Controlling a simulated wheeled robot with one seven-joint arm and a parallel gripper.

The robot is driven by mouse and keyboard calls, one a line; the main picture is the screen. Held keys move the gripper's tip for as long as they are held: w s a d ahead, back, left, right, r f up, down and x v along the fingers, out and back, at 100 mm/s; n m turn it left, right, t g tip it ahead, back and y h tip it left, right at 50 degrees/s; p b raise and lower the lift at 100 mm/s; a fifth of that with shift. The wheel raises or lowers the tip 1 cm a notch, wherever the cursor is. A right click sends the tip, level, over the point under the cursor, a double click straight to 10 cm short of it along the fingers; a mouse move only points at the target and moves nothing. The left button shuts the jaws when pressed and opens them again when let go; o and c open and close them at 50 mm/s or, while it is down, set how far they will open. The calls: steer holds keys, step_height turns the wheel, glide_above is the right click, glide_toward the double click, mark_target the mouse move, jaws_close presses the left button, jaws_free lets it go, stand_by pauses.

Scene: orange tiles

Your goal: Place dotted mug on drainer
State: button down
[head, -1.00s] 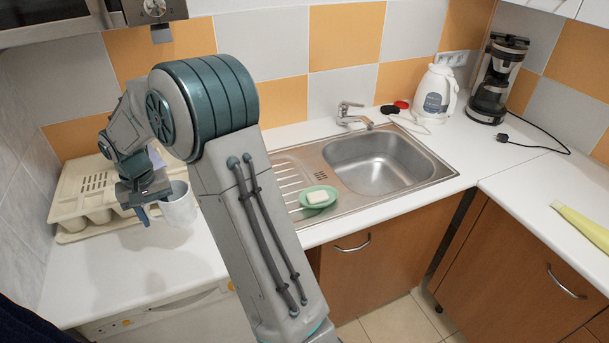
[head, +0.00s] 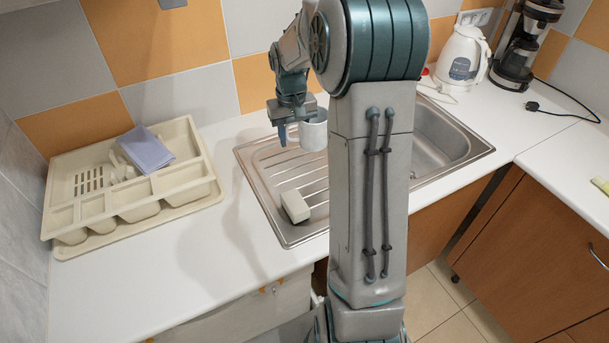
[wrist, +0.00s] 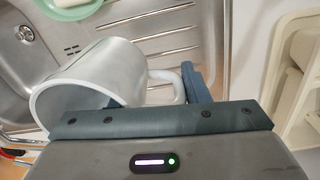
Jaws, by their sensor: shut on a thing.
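The mug (head: 313,133) is pale grey-white; no dots show on the side I see. It hangs in my gripper (head: 292,124), over the back part of the ridged steel drainer (head: 272,165) left of the sink bowl. In the wrist view the mug (wrist: 115,72) lies tilted, its mouth toward the lower left and its handle toward the right. My gripper is shut on it near the handle, with one dark finger (wrist: 198,92) beside the handle. I cannot tell whether the mug touches the drainer. My arm hides part of the drainer and sink.
A white block (head: 295,206) lies on the drainer's front part. A green dish (wrist: 72,8) shows in the wrist view. A beige cutlery tray (head: 75,218) with a blue cloth (head: 146,150) stands at left. A kettle (head: 462,58) and coffee maker (head: 520,50) stand at back right.

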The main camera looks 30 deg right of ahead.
steer(key=s+d+n+b, duration=0.1)
steer(key=s+d+n, duration=0.1)
steer(key=s+d, duration=0.45)
steer(key=w+a+f, duration=0.1)
steer(key=a+f, duration=0.1)
steer(key=a, duration=0.1)
steer(key=w+a+f+p, duration=0.1)
steer(key=a+f, duration=0.1)
steer(key=a, duration=0.1)
steer(key=w+a+f+p, duration=0.1)
steer(key=a+f, duration=0.2)
steer(key=shift+a, duration=0.15)
steer(key=shift+f+p, duration=0.6)
steer(key=shift+f, duration=1.35)
steer(key=shift+f, duration=0.1)
steer(key=c, duration=0.8)
jaws_free()
